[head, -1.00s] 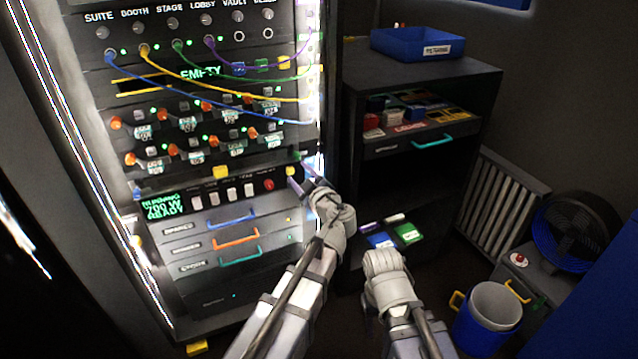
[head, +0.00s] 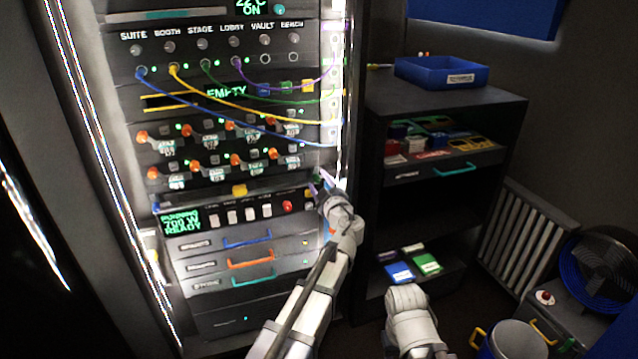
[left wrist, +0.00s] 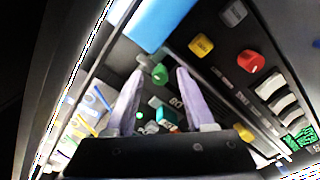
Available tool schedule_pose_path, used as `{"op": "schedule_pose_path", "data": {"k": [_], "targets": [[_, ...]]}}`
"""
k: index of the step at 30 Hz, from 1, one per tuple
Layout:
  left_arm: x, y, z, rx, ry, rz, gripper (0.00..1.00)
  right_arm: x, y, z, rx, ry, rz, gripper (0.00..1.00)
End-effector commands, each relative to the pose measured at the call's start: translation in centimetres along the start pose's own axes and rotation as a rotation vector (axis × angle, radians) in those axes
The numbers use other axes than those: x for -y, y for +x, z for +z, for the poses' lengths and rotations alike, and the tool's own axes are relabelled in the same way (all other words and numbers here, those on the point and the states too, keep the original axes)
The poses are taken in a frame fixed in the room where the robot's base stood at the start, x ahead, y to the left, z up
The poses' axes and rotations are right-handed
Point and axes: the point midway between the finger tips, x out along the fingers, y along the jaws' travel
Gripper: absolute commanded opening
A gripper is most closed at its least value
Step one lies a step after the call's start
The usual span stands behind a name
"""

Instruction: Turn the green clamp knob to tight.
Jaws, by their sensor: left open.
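The green knob (left wrist: 160,74) shows in the left wrist view, between the tips of my left gripper's two pale fingers. My left gripper (left wrist: 159,76) is open, and I see no contact between fingers and knob. In the head view, my left gripper (head: 326,182) is at the right edge of the rack, beside the red button. The knob cannot be made out clearly there. My right arm ends at the bottom centre of the head view, and its fingers are not visible.
The rack (head: 210,325) carries patch cables, orange knobs and drawers. A red knob (left wrist: 250,61) and a yellow block (left wrist: 201,45) lie near the green knob in the left wrist view. A dark shelf (head: 480,98) with a blue tray (head: 440,72) stands right of the rack.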

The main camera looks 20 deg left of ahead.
Motion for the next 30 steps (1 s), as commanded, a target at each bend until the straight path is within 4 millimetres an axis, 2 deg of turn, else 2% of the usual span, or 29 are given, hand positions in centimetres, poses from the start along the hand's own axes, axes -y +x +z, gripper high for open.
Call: {"op": "schedule_pose_path", "data": {"k": [11, 25, 30], "targets": [[0.03, 0.47, -0.03, 0.0, 0.0, 0.0, 0.53, 0.0, 0.0, 0.0, 0.0, 0.0, 0.0, 0.5], [0.05, 0.45, -0.03, 0.0, 0.0, -0.001, 0.0, 0.0, 0.0, 0.0, 0.0, 0.0, 0.0, 0.5], [0.05, 0.45, -0.03, 0.0, 0.0, -0.001, 0.0, 0.0, 0.01, 0.0, 0.0, 0.0, 0.0, 0.5]]}}
